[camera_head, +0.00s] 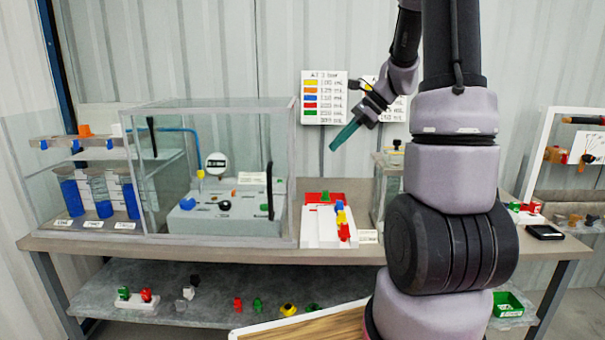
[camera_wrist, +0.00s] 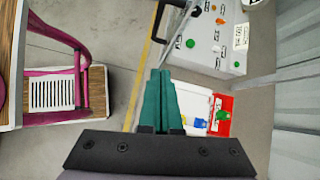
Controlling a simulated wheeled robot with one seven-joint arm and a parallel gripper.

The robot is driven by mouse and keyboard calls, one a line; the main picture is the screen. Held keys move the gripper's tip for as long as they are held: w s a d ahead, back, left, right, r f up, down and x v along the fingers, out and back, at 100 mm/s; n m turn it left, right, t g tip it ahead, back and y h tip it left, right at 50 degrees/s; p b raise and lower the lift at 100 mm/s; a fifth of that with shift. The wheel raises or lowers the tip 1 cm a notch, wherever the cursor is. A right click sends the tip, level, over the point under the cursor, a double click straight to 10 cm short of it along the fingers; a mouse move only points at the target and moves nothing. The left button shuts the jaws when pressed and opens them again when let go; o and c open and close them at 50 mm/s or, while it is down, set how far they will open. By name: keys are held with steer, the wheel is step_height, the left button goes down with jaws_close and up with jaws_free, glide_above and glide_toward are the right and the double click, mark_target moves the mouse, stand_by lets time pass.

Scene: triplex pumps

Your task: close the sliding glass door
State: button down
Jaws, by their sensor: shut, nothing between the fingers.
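The clear glass case (camera_head: 215,103) stands on the workbench, left of centre in the head view. One upright black handle (camera_head: 269,190) is at its front right, and another black handle (camera_head: 152,137) is toward its left. The panes are transparent, so I cannot tell how far the sliding door is open. In the wrist view, the shut fingers (camera_wrist: 159,72) point toward a black handle (camera_wrist: 158,20) near the top edge.
A grey pump panel (camera_head: 225,212) sits inside the case. A red-and-white block tray (camera_head: 325,225) stands right of it. Blue-filled containers (camera_head: 102,195) stand at the left. A lower shelf (camera_head: 200,300) holds small coloured parts. Air above the case is clear.

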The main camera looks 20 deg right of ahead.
steer(key=w+a+f+m, duration=0.2)
steer(key=w+a+f, duration=0.3)
steer(key=a+f, duration=0.3)
steer(key=shift+w+a+f+y, duration=0.2)
steer(key=shift+w+f+y, duration=0.2)
steer(key=shift+f, duration=0.6)
steer(key=w+a, duration=0.4)
steer(key=a, duration=1.1)
steer(key=w+a, duration=0.5)
steer(key=a, duration=0.9)
steer(key=w+a, duration=0.5)
steer(key=a, duration=1)
steer(key=shift+w+a+r, duration=0.1)
steer(key=shift+w+a, duration=0.05)
steer(key=shift+a, duration=0.15)
steer(key=shift+a+r, duration=0.1)
